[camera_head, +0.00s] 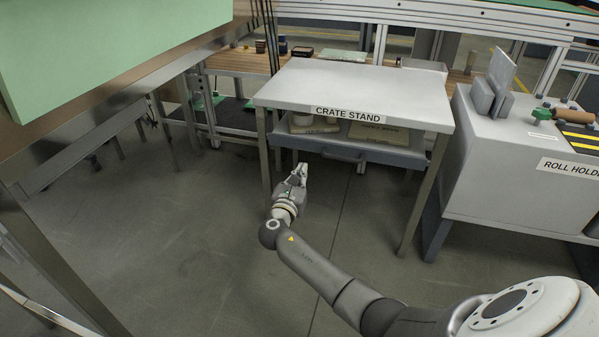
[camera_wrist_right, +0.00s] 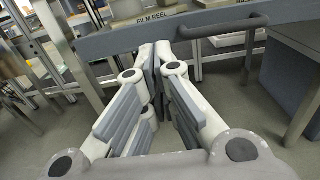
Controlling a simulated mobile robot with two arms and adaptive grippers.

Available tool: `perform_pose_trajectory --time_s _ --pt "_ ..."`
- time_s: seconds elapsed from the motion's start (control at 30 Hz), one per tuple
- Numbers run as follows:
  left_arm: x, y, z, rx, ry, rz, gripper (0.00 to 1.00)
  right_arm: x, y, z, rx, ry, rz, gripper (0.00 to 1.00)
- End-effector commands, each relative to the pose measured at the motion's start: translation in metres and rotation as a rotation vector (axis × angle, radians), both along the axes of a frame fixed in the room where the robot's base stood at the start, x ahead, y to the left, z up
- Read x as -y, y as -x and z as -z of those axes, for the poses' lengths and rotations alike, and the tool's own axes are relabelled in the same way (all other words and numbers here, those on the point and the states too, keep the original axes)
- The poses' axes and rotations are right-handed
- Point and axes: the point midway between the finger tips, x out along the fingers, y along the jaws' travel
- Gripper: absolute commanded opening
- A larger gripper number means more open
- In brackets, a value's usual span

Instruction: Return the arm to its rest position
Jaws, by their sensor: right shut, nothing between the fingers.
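My right arm reaches from the lower right of the head view, and its gripper (camera_head: 300,172) is shut and empty. It is in front of the crate stand (camera_head: 350,88), below its top and near the left front leg. In the right wrist view the fingers of the same gripper (camera_wrist_right: 152,62) meet, with nothing between them. I cannot tell whether the fingertips touch the drawer front. My left gripper is not in view.
The crate stand's top is bare; a drawer (camera_head: 360,150) under it holds pale boxes. The roll holder (camera_head: 530,165) stands close to its right. A green-topped surface (camera_head: 110,45) fills the upper left. A wooden bench (camera_head: 240,61) is behind. The floor (camera_head: 190,240) at left is clear.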

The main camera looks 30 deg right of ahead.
Motion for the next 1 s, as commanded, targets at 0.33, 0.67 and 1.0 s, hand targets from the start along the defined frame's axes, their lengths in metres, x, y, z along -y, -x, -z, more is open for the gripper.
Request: perform_pose_trajectory --time_s 0.33,0.67,1.0 --pt "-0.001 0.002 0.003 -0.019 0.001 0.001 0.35 -0.011 0.008 0.001 0.002 -0.004 -0.003 0.00" --pt "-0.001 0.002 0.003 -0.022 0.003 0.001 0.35 -0.129 -0.002 0.020 0.251 -0.582 -0.440 0.00" --pt "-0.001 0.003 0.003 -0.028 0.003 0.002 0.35 -0.309 0.093 -0.103 0.661 -1.734 -1.085 0.00"
